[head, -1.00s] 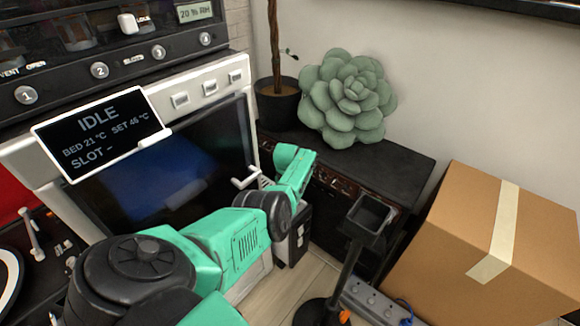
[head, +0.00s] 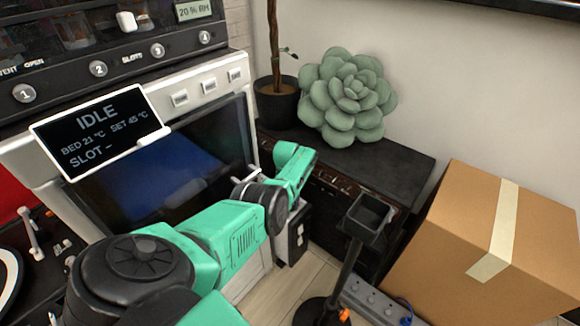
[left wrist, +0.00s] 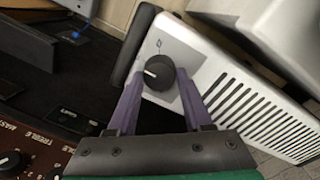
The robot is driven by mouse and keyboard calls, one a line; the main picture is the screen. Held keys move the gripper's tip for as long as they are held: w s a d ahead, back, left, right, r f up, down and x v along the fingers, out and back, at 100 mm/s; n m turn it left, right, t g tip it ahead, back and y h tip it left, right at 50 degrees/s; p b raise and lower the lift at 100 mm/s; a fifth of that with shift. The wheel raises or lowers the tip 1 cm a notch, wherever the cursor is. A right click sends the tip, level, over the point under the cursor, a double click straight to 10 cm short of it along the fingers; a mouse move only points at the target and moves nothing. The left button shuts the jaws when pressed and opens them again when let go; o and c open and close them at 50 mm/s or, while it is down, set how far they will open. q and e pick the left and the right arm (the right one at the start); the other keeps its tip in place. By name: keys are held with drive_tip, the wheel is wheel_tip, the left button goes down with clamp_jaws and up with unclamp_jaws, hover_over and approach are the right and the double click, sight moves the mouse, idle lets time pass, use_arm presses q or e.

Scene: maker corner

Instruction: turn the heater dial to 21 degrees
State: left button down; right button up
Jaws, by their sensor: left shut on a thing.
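The heater (left wrist: 218,78) is a white box with black vent slots in the left wrist view. Its black round dial (left wrist: 160,72) has a white pointer mark turned to the picture's left. My left gripper (left wrist: 159,80) has its two purple fingers on either side of the dial and is shut on it. The tilted display (head: 98,132) in the head view reads IDLE, BED 21 °C and SET 45 °C. In the head view my left arm covers the dial and the fingers. My right gripper is not in view.
A black cabinet (head: 392,160) carries a potted plant (head: 277,104) and a green succulent-shaped cushion (head: 350,100). A cardboard box (head: 450,235) stands at the right, beside a power strip (head: 372,300) and a dark stand (head: 345,265). Little floor is free between them.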

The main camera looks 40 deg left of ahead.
use_arm(q)
drive_tip(key=shift+c, duration=1.6)
unclamp_jaws()
